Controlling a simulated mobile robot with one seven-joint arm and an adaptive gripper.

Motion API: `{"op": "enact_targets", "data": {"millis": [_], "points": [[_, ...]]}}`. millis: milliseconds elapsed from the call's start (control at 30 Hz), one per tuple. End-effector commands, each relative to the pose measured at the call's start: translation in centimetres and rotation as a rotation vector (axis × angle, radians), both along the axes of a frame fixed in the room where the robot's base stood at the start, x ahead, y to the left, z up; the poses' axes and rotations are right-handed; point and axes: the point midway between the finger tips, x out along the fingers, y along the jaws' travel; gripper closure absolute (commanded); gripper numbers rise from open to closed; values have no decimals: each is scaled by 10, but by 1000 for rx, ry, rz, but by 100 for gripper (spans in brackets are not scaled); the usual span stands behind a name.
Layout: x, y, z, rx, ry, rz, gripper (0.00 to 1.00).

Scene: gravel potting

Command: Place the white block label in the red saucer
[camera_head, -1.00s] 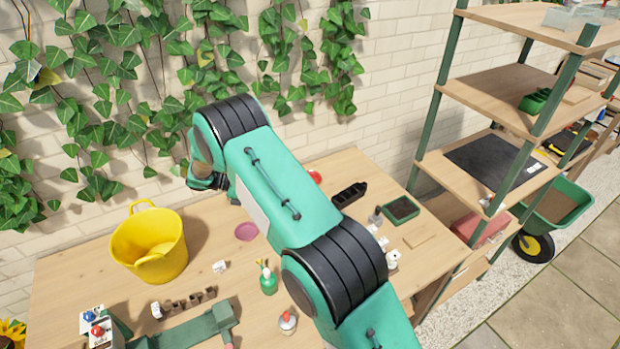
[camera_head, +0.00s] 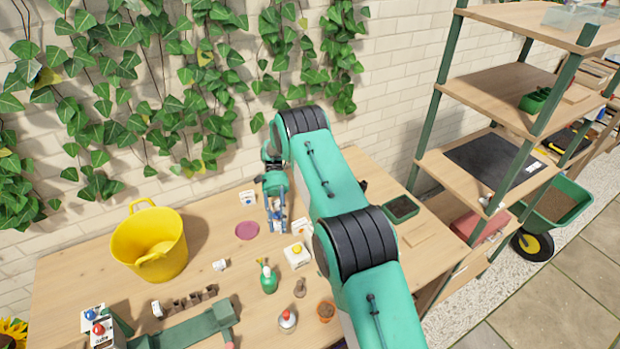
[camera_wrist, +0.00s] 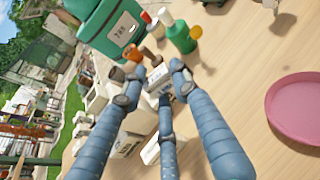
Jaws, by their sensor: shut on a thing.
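My gripper (camera_head: 277,222) is over the table, just right of a flat pinkish-red saucer (camera_head: 247,231). In the wrist view its blue fingers (camera_wrist: 155,84) are shut on a small white block label (camera_wrist: 157,74) with dark print, partly hidden by the fingertips. The saucer also shows in the wrist view (camera_wrist: 300,108), to the right of the fingers, apart from the block. The visible inside of the saucer is empty.
A white block (camera_head: 248,198) stands behind the saucer. A white box with a yellow top (camera_head: 297,255) and a green spray bottle (camera_head: 268,279) stand in front. A yellow bucket (camera_head: 150,245) stands left. The wood around the saucer is mostly clear.

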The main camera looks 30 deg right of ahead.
Motion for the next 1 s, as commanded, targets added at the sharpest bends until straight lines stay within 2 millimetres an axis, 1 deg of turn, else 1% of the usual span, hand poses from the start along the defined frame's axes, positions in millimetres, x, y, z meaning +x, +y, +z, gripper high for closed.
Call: {"op": "enact_targets", "data": {"millis": [33,167,267,433,567,667,700,767,800,867,967,1000], "points": [[2,2,-1,1,-1,-71,86],[12,13,-2,3,0,-262,86],[24,20,-1,4,0,-413,86],[55,25,3,7,-1,-680,86],[87,18,8,9,-2,-895,86],[116,3,12,10,-1,-1069,86],[128,-7,13,11,-2,-1139,86],[145,-23,15,11,-3,-1237,86],[155,-35,17,12,-3,-1297,86],[170,-53,19,13,-4,-1382,86],[191,-88,21,15,-6,-1513,86],[199,-102,22,15,-7,-1563,86]]}}
